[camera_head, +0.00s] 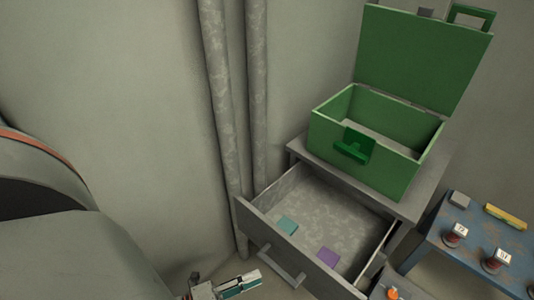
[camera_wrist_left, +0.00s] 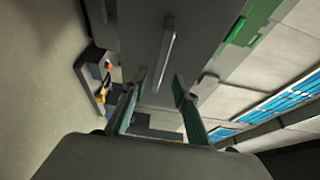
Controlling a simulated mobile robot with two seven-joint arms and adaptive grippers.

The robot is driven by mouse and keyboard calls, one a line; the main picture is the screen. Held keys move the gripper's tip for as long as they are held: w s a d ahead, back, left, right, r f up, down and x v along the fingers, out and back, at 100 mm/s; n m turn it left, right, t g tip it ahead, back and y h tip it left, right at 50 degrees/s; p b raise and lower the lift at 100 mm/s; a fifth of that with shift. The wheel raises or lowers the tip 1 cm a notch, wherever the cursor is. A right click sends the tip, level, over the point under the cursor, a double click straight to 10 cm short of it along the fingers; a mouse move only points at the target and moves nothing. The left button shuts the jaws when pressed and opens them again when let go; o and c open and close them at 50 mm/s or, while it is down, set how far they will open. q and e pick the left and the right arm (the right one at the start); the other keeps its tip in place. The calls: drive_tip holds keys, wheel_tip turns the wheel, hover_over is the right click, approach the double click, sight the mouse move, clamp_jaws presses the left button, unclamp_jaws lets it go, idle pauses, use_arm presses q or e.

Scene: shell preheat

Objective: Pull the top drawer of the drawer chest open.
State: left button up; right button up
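The grey drawer chest (camera_head: 424,205) stands against the wall. Its top drawer (camera_head: 310,220) is pulled well out, with its inside visible. A teal square item (camera_head: 287,225) and a purple one (camera_head: 327,257) lie in it. The bar handle (camera_head: 281,266) is on the drawer's front; a bar handle also shows ahead of the fingers in the left wrist view (camera_wrist_left: 166,52). My left gripper (camera_head: 246,283) is at the bottom, left of the handle and apart from it. In the left wrist view its two fingers (camera_wrist_left: 160,84) are spread with nothing between them. My right gripper is not seen.
An open green box (camera_head: 375,165) with its lid raised stands on the chest. A blue table (camera_head: 472,243) at right holds small jars (camera_head: 497,260) and a yellow block (camera_head: 505,216). Pipes (camera_head: 256,100) run down the wall behind the drawer.

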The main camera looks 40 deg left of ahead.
use_arm(q)
drive_tip(key=v, duration=0.3)
drive_tip(key=shift+s+a, duration=0.15)
drive_tip(key=shift+s, duration=0.15)
idle(0.3)
